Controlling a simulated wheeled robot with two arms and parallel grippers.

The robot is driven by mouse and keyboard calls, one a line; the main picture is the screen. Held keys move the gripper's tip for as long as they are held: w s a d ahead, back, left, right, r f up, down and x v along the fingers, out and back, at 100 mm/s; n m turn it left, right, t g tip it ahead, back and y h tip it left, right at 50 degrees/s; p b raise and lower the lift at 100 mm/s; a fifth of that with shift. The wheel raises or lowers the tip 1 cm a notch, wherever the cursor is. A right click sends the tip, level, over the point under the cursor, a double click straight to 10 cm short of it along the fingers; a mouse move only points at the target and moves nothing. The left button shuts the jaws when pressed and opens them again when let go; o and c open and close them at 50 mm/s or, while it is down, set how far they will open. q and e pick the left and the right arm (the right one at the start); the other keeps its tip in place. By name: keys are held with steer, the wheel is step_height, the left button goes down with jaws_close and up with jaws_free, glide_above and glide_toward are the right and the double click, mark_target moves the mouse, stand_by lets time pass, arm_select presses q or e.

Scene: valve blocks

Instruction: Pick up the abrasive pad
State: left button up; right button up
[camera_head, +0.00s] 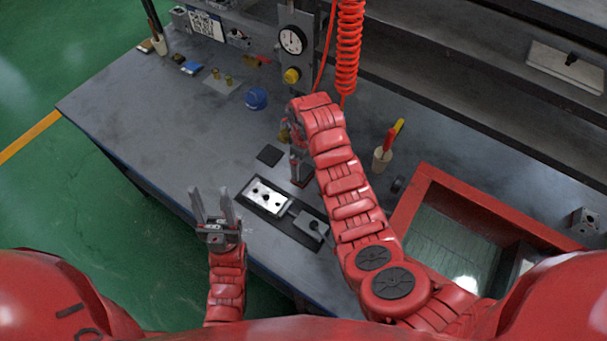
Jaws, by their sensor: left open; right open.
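A small flat dark square (270,155), which looks like the abrasive pad, lies on the grey workbench (130,115) near its middle. My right gripper (290,148) is just to the right of the pad, with its jaws apart. My own arm hides part of this gripper, and I see nothing held in it. My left gripper (213,207) is open and empty at the bench's front edge, to the lower left of the pad, with its fingers pointing up in the picture.
A dark fixture (279,231) with a light metal valve block (266,194) lies in front of the pad. A blue round object (256,98), a gauge (292,40) and a red coiled hose (348,50) are behind. A red-rimmed tray (419,190) stands right. The bench's left is fairly clear.

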mark_target(303, 172)
step_height(303, 172, down, 3)
steer(key=shift+a+f+p, duration=0.15)
steer(key=shift+f+p, duration=0.05)
steer(key=shift+p, duration=0.75)
steer(key=shift+f, duration=0.6)
steer(key=shift+w, duration=0.1)
steer(key=c, duration=1)
steer(key=shift+r, duration=0.2)
steer(key=shift+r, duration=0.5)
step_height(303, 172, up, 5)
steer(key=b, duration=0.3)
steer(key=shift+w+r, duration=0.1)
steer(key=shift+r, duration=0.05)
steer(key=shift+r+p, duration=1.15)
steer(key=shift+r, duration=0.6)
